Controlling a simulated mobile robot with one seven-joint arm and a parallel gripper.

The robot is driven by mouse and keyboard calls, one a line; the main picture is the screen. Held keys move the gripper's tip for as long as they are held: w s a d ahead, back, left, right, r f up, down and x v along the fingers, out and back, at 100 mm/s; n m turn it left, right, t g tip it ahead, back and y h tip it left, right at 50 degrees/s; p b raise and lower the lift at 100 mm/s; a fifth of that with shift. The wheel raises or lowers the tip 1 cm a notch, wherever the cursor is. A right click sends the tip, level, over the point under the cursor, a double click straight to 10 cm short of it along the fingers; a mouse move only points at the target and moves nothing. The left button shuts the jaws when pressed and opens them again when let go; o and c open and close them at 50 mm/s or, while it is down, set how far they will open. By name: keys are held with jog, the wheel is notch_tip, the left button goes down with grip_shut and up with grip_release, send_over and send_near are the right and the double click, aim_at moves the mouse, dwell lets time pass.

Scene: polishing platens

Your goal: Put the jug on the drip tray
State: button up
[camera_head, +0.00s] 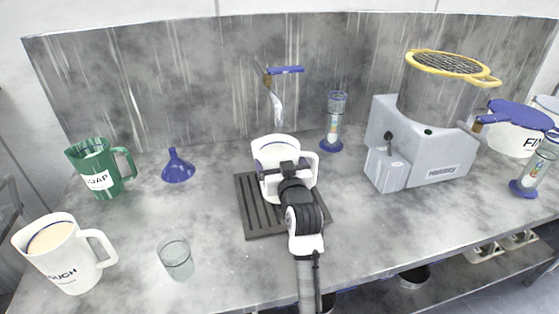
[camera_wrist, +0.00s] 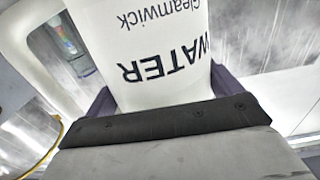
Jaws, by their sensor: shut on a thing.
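A white jug (camera_head: 275,150) with a handle on its right side appears upright over the dark ribbed drip tray (camera_head: 255,217). In the wrist view the jug (camera_wrist: 160,50) fills the space between the fingers, and its dark print reads WATER. My gripper (camera_head: 284,172) is shut on the jug's near side. My gripper and arm hide the jug's lower part and some of the tray, so I cannot tell whether the jug's base touches the tray.
A tap with a blue lever (camera_head: 286,70) is on the wall behind the jug. A green SOAP jug (camera_head: 100,168), blue funnel (camera_head: 177,168), white jug (camera_head: 66,252) and clear beaker (camera_head: 176,260) stand left. A blue-based cylinder (camera_head: 333,130) and grey machine (camera_head: 430,150) stand right.

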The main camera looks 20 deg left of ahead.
jog(key=shift+f+b, duration=0.6)
jog(key=o, duration=1.1)
jog(key=shift+r, duration=0.1)
jog(key=shift+c, duration=0.2)
jog(key=shift+s, duration=0.1)
